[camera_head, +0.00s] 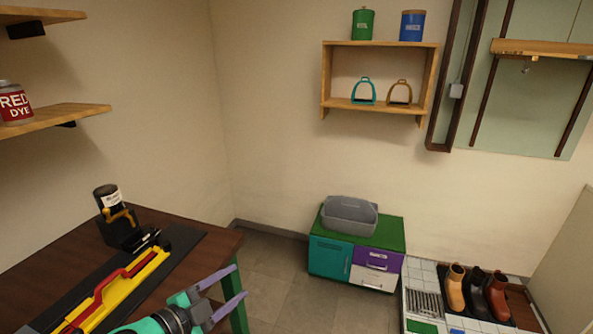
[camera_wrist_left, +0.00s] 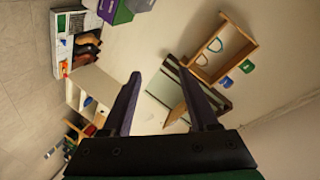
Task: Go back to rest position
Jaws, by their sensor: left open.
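My left gripper (camera_head: 219,294) shows at the bottom of the head view, over the right edge of the dark wooden table (camera_head: 205,241). Its two purple fingers are spread apart with nothing between them. In the left wrist view the open fingers (camera_wrist_left: 168,90) point out into the room, with the wall and shelf beyond them. They touch nothing that I can see. My right gripper is in neither view.
A yellow tool with a red handle (camera_head: 120,290) and a dark bottle in a holder (camera_head: 108,197) are on the table. A low cabinet (camera_head: 358,255) carries a grey basket (camera_head: 349,215). Several boots (camera_head: 477,291) stand at the right. Floor (camera_head: 270,275) between table and cabinet is clear.

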